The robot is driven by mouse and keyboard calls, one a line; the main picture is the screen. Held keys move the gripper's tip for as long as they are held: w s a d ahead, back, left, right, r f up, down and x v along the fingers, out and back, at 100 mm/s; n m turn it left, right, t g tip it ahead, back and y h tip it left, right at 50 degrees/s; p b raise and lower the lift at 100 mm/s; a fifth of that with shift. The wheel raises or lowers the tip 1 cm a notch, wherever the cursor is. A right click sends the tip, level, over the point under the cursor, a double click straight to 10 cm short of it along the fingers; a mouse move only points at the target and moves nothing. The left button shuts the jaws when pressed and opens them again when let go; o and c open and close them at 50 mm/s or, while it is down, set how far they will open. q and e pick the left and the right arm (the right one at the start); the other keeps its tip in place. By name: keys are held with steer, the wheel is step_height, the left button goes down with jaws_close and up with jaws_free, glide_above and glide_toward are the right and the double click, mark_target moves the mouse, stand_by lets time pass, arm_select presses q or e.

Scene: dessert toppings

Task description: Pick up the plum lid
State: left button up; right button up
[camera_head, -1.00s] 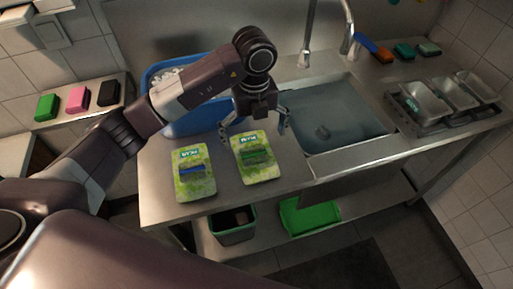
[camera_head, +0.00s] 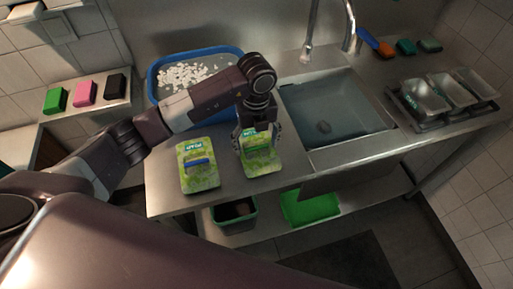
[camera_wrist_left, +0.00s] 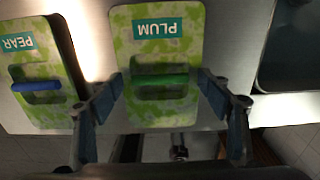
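The plum lid (camera_head: 263,167) is a green-yellow patterned slab with a green handle and a teal PLUM label. It lies on the steel counter, left of the sink. In the left wrist view the plum lid (camera_wrist_left: 155,52) is upside down, its green handle (camera_wrist_left: 160,79) between my fingers. My left gripper (camera_head: 259,148) is over the plum lid, hiding part of it in the head view. In the wrist view the left gripper (camera_wrist_left: 160,82) is open, one finger on each side of the handle, with gaps visible. My right gripper is not in view.
The pear lid (camera_head: 198,172) with a blue handle lies just left; it also shows in the wrist view (camera_wrist_left: 42,105). A blue tub (camera_head: 237,54) of white pieces stands behind. The sink (camera_head: 335,110) is right, with metal pans (camera_head: 425,100) beyond. Bins sit on the lower shelf.

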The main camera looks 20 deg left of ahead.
mark_target(257, 146)
arm_select(q)
steer(key=shift+s, duration=0.1)
steer(key=c, duration=1)
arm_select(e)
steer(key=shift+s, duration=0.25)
